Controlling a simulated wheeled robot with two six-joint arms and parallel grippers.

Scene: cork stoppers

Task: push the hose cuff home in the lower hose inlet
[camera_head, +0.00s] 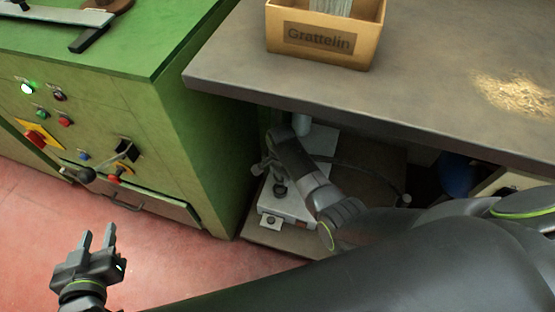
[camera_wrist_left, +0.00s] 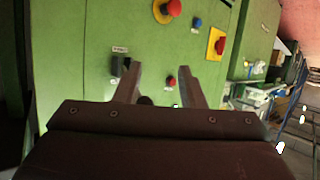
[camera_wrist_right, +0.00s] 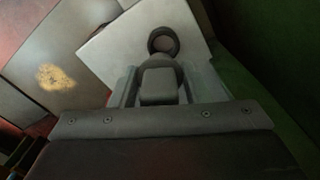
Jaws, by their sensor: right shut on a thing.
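My right gripper (camera_wrist_right: 165,85) is shut on a grey rounded piece, the hose cuff (camera_wrist_right: 158,88), in the right wrist view. A dark round ring, which looks like a hose inlet (camera_wrist_right: 163,41), sits on a pale panel just beyond the cuff. The cuff overlaps the ring's near edge in this view; I cannot tell whether they touch. In the head view my right arm reaches under the bench to a pale unit (camera_head: 294,207), and the cuff is hard to make out there. My left gripper (camera_head: 97,243) is open and empty above the red floor; it also shows in the left wrist view (camera_wrist_left: 160,88).
A green cabinet (camera_head: 90,110) with buttons and a lever stands at the left. A dark hose (camera_head: 370,172) lies beneath the bench.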

